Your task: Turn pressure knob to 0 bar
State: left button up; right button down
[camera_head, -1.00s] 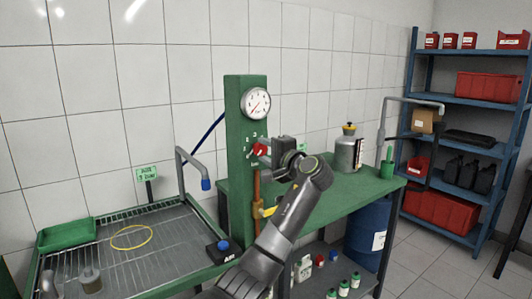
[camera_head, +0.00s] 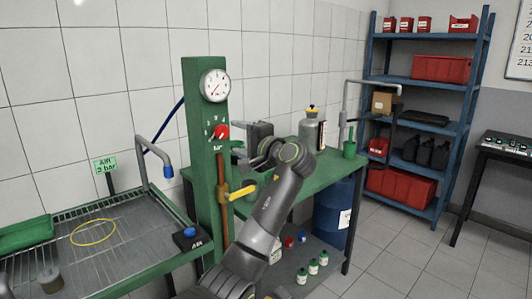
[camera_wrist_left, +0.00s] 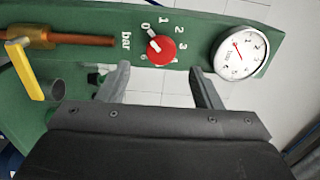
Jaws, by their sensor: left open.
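The red pressure knob (camera_head: 221,132) is on the green column (camera_head: 194,160), below the round gauge (camera_head: 214,86). In the left wrist view the knob (camera_wrist_left: 161,50) has a white pointer mark aimed at or close to the 0 of the printed scale. The gauge (camera_wrist_left: 239,52) shows there too; its needle is thin and red, and its reading is too small to be sure of. My left gripper (camera_wrist_left: 160,68) is open and empty. Its two fingers are on either side of the knob in that view, with the fingertips apart from it. My right gripper is not in view.
A yellow valve lever (camera_head: 243,191) on a copper pipe sticks out below the knob. A wire-grid tray (camera_head: 130,268) with a yellow ring is at left. A grey bottle (camera_head: 311,127) stands on the green bench behind my arm. A blue shelf (camera_head: 414,128) is at right.

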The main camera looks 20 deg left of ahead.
pick_arm(q)
jog(key=b+v, duration=0.2)
jog(key=v, duration=1)
jog(key=shift+w, duration=0.1)
